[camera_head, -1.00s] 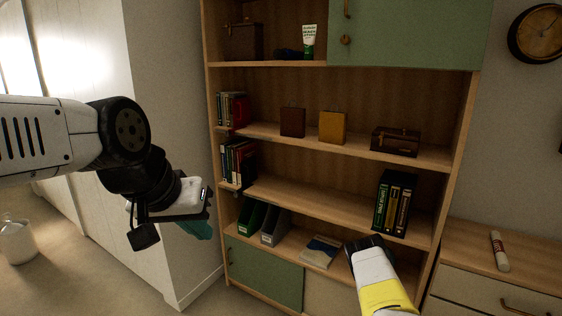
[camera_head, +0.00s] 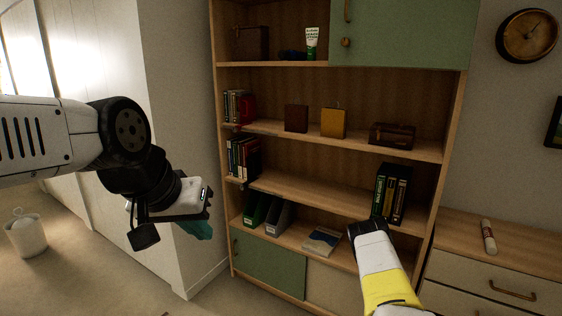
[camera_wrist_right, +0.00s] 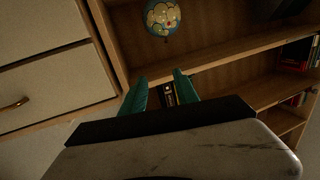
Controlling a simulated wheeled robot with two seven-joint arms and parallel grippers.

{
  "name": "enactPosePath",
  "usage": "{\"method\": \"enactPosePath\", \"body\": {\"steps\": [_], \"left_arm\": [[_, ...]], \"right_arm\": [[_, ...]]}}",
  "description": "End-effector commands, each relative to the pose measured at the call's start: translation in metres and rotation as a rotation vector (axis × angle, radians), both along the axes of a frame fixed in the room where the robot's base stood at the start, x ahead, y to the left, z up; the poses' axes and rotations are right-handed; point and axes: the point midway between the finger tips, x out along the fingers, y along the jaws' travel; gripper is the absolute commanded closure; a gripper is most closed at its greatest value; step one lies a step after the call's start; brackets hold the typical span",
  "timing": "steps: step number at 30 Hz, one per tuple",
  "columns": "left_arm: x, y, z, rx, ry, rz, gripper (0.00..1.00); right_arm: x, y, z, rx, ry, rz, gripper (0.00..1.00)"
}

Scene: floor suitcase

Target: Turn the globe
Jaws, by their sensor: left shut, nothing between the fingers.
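The globe (camera_wrist_right: 162,17), a small ball with blue, cream and reddish patches, shows at the top edge of the right wrist view, by a wooden shelf. I do not see it in the head view. My right gripper (camera_wrist_right: 160,74) has its two teal fingers apart with nothing held between them. The globe is beyond the fingertips and not touched. In the head view my right arm rises in front of the bookcase and its fingers are hidden. My left gripper (camera_head: 197,229) is at the left, shut and empty, away from the shelves.
The wooden bookcase (camera_head: 300,181) holds books, boxes and grey and green file holders. Dark-spined books (camera_head: 391,193) stand close beyond my right arm. A drawer cabinet (camera_head: 500,270) with a white-and-red tube (camera_head: 489,237) is at the right. A white bin (camera_head: 26,236) stands far left.

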Motion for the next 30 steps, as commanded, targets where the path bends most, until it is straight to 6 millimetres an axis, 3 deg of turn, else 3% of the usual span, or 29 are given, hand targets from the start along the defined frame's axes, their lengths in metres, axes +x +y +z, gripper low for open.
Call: {"method": "enactPosePath", "body": {"steps": [8, 11, 16, 23, 30], "left_arm": [[0.0, 0.0, 0.0, 0.0, 0.0, 0.0, 1.0], [0.0, 0.0, 0.0, 0.0, 0.0, 0.0, 1.0], [0.0, 0.0, 0.0, 0.0, 0.0, 0.0, 1.0], [0.0, 0.0, 0.0, 0.0, 0.0, 0.0, 1.0], [0.0, 0.0, 0.0, 0.0, 0.0, 0.0, 1.0]], "right_arm": [[0.035, -0.011, 0.047, 0.051, 0.047, -0.081, 0.63], [0.05, -0.013, 0.072, 0.085, 0.076, -0.114, 0.63], [0.074, -0.006, 0.133, 0.177, 0.149, -0.163, 0.63], [0.08, 0.03, 0.22, 0.312, 0.275, -0.156, 0.63], [0.051, 0.09, 0.31, 0.418, 0.417, -0.063, 0.63]]}}
